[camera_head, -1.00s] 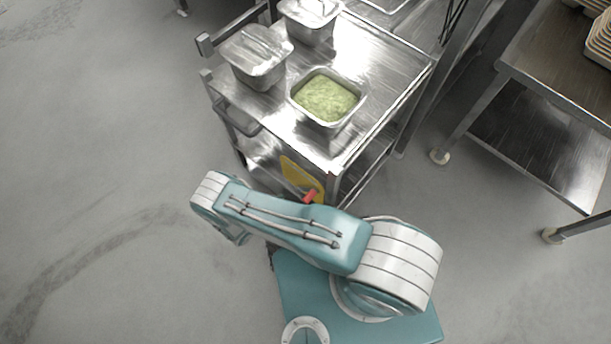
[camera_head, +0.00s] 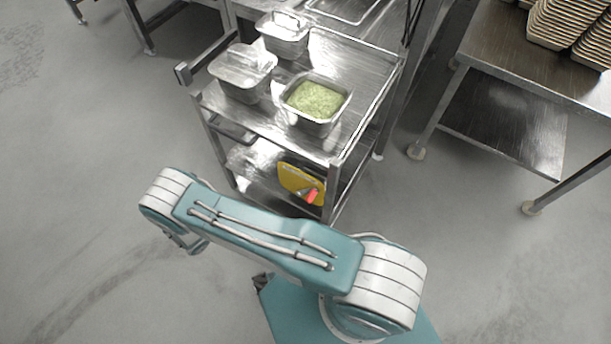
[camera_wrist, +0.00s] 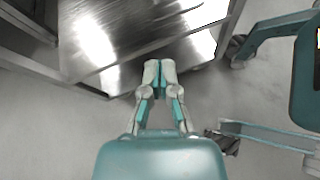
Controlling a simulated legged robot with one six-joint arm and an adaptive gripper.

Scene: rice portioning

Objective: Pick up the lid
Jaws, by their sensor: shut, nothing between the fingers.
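Two metal containers with metal lids stand on the top shelf of a steel cart. One lid (camera_head: 243,62) is on the left container (camera_head: 240,92), and another lid (camera_head: 284,22) is on the back container (camera_head: 284,44). An open container (camera_head: 309,122) beside them holds green food (camera_head: 316,99) and shows no lid. My gripper (camera_wrist: 159,68) is shut and empty in the wrist view. It appears over or near a metal shelf edge and the floor, with no lid in that view. The gripper's fingers are hidden in the head view.
The steel cart (camera_head: 333,160) stands in front of my arm. A yellow item (camera_head: 297,178) with a red part is on its lower level. A steel table (camera_head: 515,58) with stacked trays (camera_head: 570,25) is at right. The floor at left (camera_head: 90,130) is clear.

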